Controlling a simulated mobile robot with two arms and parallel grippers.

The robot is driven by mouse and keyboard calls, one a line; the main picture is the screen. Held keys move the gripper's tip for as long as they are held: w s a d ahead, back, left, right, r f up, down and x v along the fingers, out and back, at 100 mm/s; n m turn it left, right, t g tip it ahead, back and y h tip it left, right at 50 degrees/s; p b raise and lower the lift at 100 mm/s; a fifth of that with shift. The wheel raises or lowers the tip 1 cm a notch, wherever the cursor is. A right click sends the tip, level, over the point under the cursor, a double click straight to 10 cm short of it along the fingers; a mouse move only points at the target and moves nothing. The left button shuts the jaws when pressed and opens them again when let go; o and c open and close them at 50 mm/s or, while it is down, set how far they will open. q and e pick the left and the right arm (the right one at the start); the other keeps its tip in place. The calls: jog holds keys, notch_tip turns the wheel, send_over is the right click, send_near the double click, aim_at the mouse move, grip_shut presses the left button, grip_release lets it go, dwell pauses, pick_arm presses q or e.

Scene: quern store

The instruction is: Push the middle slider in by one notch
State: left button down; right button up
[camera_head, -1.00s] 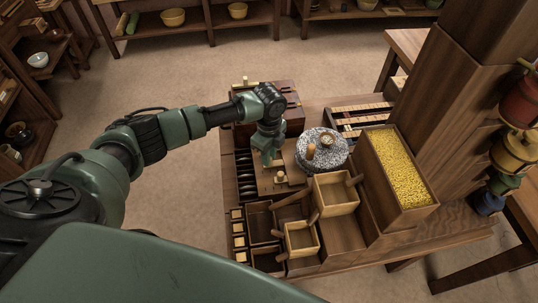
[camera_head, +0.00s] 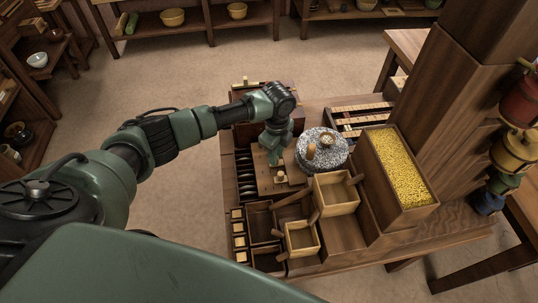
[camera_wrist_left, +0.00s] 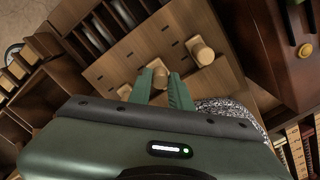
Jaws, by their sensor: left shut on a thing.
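A brown wooden board (camera_head: 264,186) with slots lies on the bench in the head view, and fills much of the left wrist view (camera_wrist_left: 130,53).
A round speckled quern stone (camera_head: 323,150) stands close right of my gripper. Wooden boxes (camera_head: 335,195) and a trough of yellow grain (camera_head: 398,170) lie further right, beside a thick post (camera_head: 458,100). A dark wooden chest (camera_head: 290,99) stands behind the gripper.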

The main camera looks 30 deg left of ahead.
aim_at(279, 162)
pick_arm(q)
jog(key=shift+w+d, duration=0.3)
jog(key=shift+d, duration=0.1)
jog(key=shift+r, duration=0.1)
jog(key=c, duration=1.3)
grip_release()
notch_tip(279, 162, up, 8)
jog(key=shift+d+f, duration=0.1)
jog(key=shift+f, duration=0.1)
